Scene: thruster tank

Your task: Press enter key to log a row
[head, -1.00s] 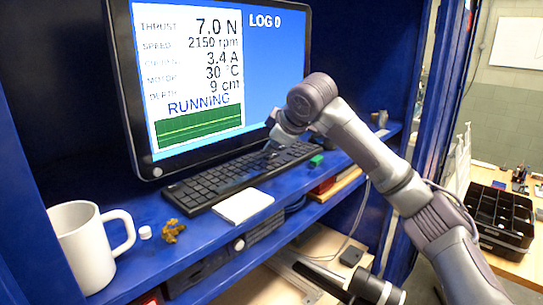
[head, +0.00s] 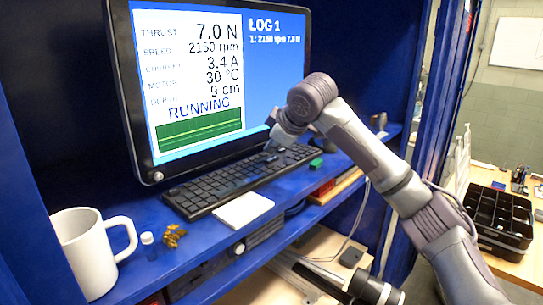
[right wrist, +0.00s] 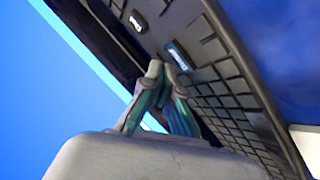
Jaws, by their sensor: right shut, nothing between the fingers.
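The black keyboard (head: 225,188) lies on the blue shelf in front of the monitor. My right gripper (head: 271,148) is shut and empty over the keyboard's far right part. In the right wrist view its fingertips (right wrist: 164,78) are together beside the labelled enter key (right wrist: 178,56), very close to the keys; I cannot tell whether they touch. A labelled Del key (right wrist: 138,22) is close by. The monitor (head: 270,72) reads LOG 1 with the row "1: 2150 rpm 7.0 N", beside thrust 7.0 N and RUNNING. My left gripper is not in view.
A white mug (head: 88,250), a small capped vial (head: 148,246) and a brown clump (head: 173,236) stand at the shelf's left front. A white pad (head: 243,210) lies before the keyboard. A green block (head: 316,163) is right of it. Blue cabinet posts flank the shelf.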

